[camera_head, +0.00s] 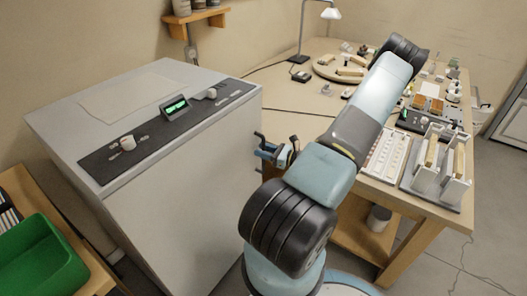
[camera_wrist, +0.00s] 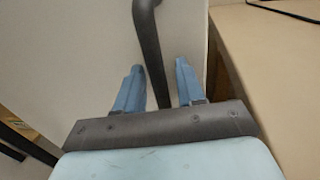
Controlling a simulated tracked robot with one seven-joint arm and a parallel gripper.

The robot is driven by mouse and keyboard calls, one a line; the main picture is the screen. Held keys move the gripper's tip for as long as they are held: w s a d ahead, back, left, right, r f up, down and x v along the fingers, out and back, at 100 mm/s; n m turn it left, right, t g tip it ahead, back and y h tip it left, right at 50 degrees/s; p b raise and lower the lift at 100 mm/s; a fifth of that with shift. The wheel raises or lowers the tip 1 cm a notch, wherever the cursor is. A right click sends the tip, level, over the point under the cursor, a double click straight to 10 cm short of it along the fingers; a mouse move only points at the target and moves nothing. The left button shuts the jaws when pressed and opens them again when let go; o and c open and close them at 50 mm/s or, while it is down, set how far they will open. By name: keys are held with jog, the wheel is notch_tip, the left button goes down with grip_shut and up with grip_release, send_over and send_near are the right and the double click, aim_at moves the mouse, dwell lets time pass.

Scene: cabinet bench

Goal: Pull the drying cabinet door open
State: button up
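The drying cabinet (camera_head: 60,122) is a large pale grey box on the left in the head view. Its front door (camera_head: 185,205) looks shut and flush with the body. The dark bar handle (camera_head: 259,136) stands out near the door's right edge. My gripper (camera_head: 268,151) is at this handle. In the wrist view, the handle (camera_wrist: 147,30) runs down between the two blue fingers of my gripper (camera_wrist: 158,66). The fingers are apart, with a gap visible on each side of the bar. The handle's lower end is hidden behind the gripper body.
A wooden workbench (camera_head: 400,205) with a lamp (camera_head: 328,14), racks and small parts stands right of the cabinet, close to my arm. A green bin (camera_head: 40,262) sits at the lower left. Open floor (camera_head: 480,190) lies at the far right.

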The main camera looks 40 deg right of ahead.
grip_shut()
dwell(0.3)
dwell(0.3)
